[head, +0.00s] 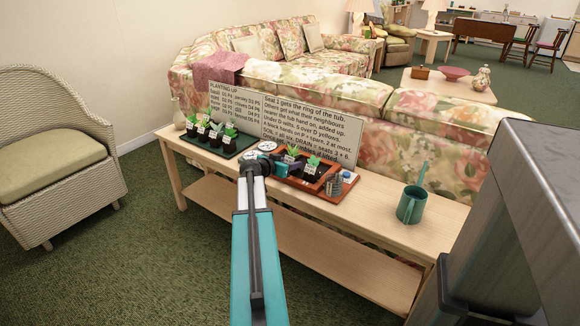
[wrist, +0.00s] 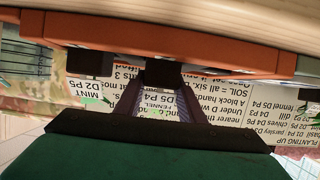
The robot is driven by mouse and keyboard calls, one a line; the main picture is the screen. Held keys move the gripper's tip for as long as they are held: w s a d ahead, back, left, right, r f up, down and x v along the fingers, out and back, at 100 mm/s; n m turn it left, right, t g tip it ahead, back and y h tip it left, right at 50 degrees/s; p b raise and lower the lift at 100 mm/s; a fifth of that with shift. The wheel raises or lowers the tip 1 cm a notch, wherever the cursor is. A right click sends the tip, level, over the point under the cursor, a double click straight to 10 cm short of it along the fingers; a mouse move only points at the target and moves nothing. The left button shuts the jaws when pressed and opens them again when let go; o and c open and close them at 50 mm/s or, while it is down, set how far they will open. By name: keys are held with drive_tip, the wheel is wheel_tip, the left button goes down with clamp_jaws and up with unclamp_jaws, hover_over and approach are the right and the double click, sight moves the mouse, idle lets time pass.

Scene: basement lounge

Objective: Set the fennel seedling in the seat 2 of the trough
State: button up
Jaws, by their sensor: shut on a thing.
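The wrist view is upside down. My gripper (wrist: 157,100) is shut on the fennel seedling, whose label (wrist: 158,103) reads FENNEL D5 P4; its black pot (wrist: 162,72) shows between the fingers. In the head view the fennel seedling (head: 291,154) is at the left part of the reddish-brown trough (head: 318,197). Its pot appears partly behind the trough's near wall; whether it rests on the bottom is hidden. The mint seedling (head: 313,162) stands to its right in the trough, and its label (wrist: 83,93) shows in the wrist view. Seat numbers cannot be read.
A dark green tray (head: 228,153) with several potted seedlings stands left on the wooden console table (head: 380,203). A sign board (head: 290,122) stands behind. A ridged grey object (head: 333,186) and a blue-capped item (head: 346,175) are at the trough's right.

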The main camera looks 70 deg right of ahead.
drive_tip(key=shift+f, duration=0.25)
drive_tip(key=o, duration=1.1)
drive_tip(key=shift+r, duration=0.25)
drive_tip(key=p+v, duration=0.1)
drive_tip(key=v, duration=1.1)
drive_tip(key=shift+f, duration=0.1)
